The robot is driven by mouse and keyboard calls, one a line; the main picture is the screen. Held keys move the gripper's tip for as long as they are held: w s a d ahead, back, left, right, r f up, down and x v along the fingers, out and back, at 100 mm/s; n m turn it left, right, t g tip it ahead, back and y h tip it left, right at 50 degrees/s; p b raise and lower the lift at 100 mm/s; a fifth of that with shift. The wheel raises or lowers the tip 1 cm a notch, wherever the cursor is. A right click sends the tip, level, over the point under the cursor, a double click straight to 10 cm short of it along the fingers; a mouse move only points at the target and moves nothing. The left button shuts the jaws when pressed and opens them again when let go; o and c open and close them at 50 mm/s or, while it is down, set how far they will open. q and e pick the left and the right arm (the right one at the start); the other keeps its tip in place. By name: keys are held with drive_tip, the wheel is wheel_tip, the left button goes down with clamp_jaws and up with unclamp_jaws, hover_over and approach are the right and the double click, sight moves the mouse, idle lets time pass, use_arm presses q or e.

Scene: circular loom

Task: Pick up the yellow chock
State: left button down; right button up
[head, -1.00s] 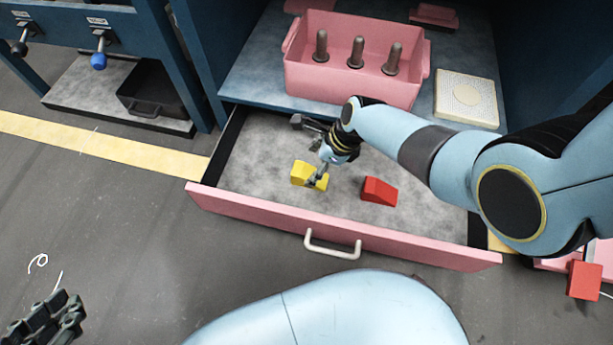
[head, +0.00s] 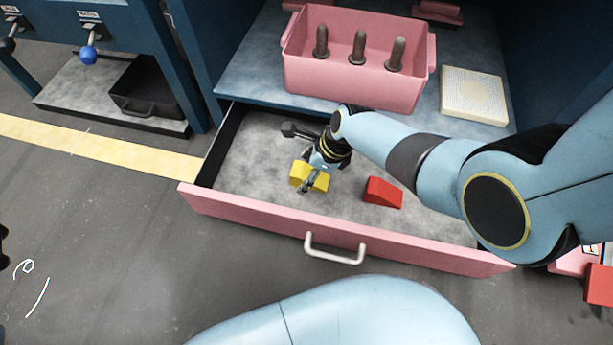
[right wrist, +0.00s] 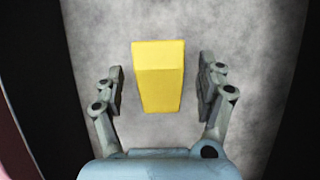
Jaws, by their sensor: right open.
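The yellow chock (head: 318,181) lies on the floor of the open pink-fronted drawer (head: 335,230), left of its middle. My right gripper (head: 305,178) is over the chock in the head view and hides part of it. In the right wrist view the chock (right wrist: 158,76) sits between the two open fingers of the gripper (right wrist: 160,90), with a gap on each side. The fingers do not touch it. Only a dark scrap shows at the left edge of the head view, and my left gripper cannot be made out there.
A red chock (head: 383,192) lies in the drawer to the right. Above the drawer, a pink bin (head: 355,85) with dark pegs and a cream plate (head: 473,95) stand on the shelf. The drawer's front wall and white handle (head: 335,250) face me.

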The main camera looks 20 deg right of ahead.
use_arm(q)
drive_tip(key=r, duration=0.1)
drive_tip(key=w+r+t, duration=0.1)
drive_tip(key=r, duration=0.1)
drive_tip(key=w+r+t, duration=0.1)
drive_tip(key=r, duration=0.1)
drive_tip(key=shift+d+r+m+h+b, duration=0.1)
drive_tip(key=shift+d+m+h+b, duration=0.2)
drive_tip(key=shift+h, duration=0.1)
use_arm(e)
drive_tip(key=shift+a+f, duration=0.2)
drive_tip(key=shift+f, duration=0.25)
drive_tip(key=shift+w, duration=0.1)
drive_tip(key=c, duration=1.4)
drive_tip(key=shift+r, duration=0.1)
